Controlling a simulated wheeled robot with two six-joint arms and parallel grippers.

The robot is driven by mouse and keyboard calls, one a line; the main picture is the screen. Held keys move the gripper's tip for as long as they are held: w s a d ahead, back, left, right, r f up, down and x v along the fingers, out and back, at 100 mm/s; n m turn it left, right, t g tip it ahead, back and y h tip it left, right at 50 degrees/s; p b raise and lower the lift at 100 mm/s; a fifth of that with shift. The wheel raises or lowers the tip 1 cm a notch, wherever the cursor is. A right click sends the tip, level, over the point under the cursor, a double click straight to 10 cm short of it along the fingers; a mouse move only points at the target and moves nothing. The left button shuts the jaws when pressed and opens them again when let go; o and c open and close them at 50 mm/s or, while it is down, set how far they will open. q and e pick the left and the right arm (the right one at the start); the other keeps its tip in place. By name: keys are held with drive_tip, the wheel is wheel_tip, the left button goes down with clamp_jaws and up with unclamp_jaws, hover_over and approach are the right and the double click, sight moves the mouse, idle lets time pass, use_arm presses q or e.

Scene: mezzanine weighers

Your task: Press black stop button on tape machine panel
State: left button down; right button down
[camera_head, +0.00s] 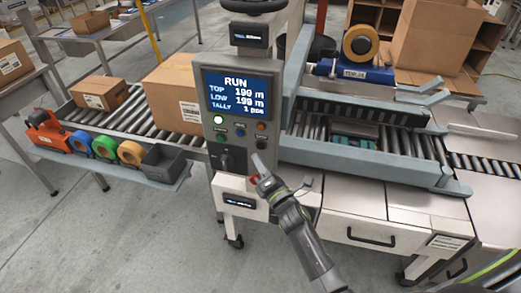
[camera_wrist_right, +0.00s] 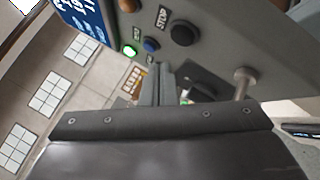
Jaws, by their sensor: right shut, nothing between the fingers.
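The tape machine panel (camera_head: 245,170) is a grey upright box with a blue screen (camera_head: 238,93) reading RUN. In the right wrist view, the black stop button (camera_wrist_right: 184,34) is a round cap beside the label STOP. A blue button (camera_wrist_right: 151,45) and a lit green one (camera_wrist_right: 130,50) sit beside it. In the head view the buttons are small, in rows under the screen. My right gripper (camera_head: 257,158) is shut and empty, its tips near the panel below the buttons. In the wrist view its fingers (camera_wrist_right: 157,82) appear apart from the stop button. My left gripper is out of view.
A black rotary switch (camera_head: 226,160) is low on the panel. A roller conveyor with cartons (camera_head: 175,95) runs left of it, with tape rolls (camera_head: 104,147) on a side shelf. A blue tape unit (camera_head: 350,70) stands right. Grey floor lies in front.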

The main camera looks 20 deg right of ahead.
drive_tip(key=shift+w+d, duration=0.55)
drive_tip(key=shift+w, duration=0.25)
drive_tip(key=shift+w+d+b, duration=0.1)
drive_tip(key=shift+w+b, duration=0.05)
drive_tip(key=shift+b, duration=0.25)
idle(1.2)
drive_tip(key=shift+w+d, duration=0.15)
drive_tip(key=shift+w, duration=0.05)
drive_tip(key=shift+w+d+b, duration=0.25)
drive_tip(key=shift+w+b, duration=0.1)
idle(0.7)
drive_tip(key=shift+a, duration=0.1)
drive_tip(key=shift+s+a+p, duration=0.3)
drive_tip(key=shift+s+a, duration=0.1)
drive_tip(key=shift+s, duration=0.35)
